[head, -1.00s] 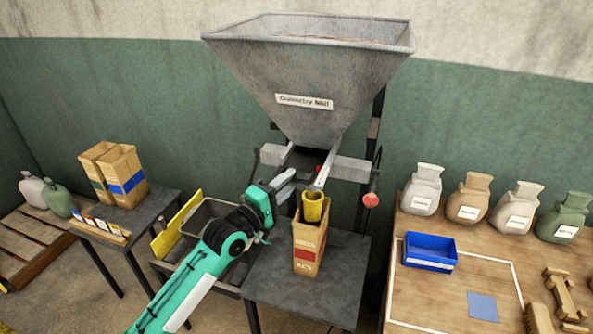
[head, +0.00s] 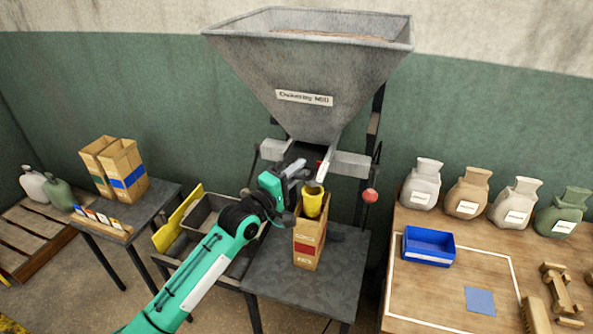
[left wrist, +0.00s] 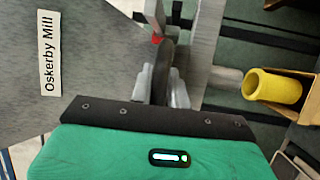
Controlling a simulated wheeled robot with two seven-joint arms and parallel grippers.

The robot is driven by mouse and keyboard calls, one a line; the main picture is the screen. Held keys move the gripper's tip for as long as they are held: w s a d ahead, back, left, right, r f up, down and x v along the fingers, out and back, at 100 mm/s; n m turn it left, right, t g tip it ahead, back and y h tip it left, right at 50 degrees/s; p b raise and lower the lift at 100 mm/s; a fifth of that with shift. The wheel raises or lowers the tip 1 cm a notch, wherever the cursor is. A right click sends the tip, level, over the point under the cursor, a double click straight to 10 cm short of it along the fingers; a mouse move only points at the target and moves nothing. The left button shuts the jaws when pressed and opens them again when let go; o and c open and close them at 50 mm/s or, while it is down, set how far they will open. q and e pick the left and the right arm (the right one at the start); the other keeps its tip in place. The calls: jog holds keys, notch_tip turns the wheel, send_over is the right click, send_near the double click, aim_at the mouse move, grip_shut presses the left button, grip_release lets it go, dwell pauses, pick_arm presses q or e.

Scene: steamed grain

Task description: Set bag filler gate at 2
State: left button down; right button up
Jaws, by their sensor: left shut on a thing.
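The grey metal hopper (head: 300,65) labelled as a mill stands at the back centre, and its side also shows in the left wrist view (left wrist: 85,45). Below it is the gate area with a pale strip (head: 325,165) and a small red mark (left wrist: 157,39). A yellow spout (head: 313,202) hangs below, in the mouth of an open brown paper bag (head: 306,250). My left gripper (head: 300,167) is under the hopper, left of the spout. In the left wrist view its fingers (left wrist: 162,85) are shut on a dark gate handle (left wrist: 168,58). Any scale numbers are unreadable.
A dark table (head: 290,290) carries the bag. A grey bin (head: 205,212) with a yellow edge is left of it. A side table holds more paper bags (head: 122,170). The right bench (head: 420,295) carries several sacks and a blue tray (head: 429,246). A red ball (head: 370,195) hangs right of the spout.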

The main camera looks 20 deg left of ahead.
aim_at(296, 175)
pick_arm(q)
jog(key=shift+s+r+p, duration=0.2)
jog(key=shift+s+p, duration=0.2)
jog(key=shift+s, duration=0.15)
jog(key=s+p, duration=0.1)
jog(key=s, duration=0.2)
jog(key=shift+a+r, duration=0.1)
jog(key=shift+w, duration=0.15)
jog(key=c, duration=1.5)
grip_release()
jog(key=shift+o, duration=0.2)
jog(key=shift+s, duration=0.2)
jog(key=shift+f, duration=0.2)
